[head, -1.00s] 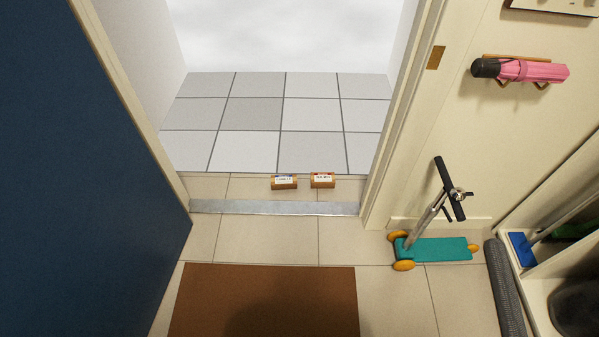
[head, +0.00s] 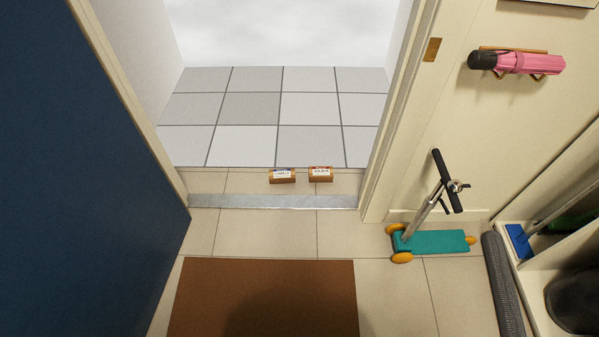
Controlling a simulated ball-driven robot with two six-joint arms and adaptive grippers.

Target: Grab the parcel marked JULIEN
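Two small brown parcels with white labels sit side by side on the tiles just beyond the metal door threshold. The left parcel (head: 282,177) has a label with a blue mark. The right parcel (head: 320,175) has a label with a red mark. The writing on both labels is too small for me to read, so I cannot tell which one says JULIEN. Neither of my grippers shows in the head view.
The blue door (head: 80,180) stands open at the left. The metal threshold (head: 270,201) crosses the doorway. A brown mat (head: 265,295) lies in front. A teal scooter (head: 435,242) stands at the right, near a rolled grey mat (head: 502,285). A pink umbrella (head: 530,63) hangs on the wall.

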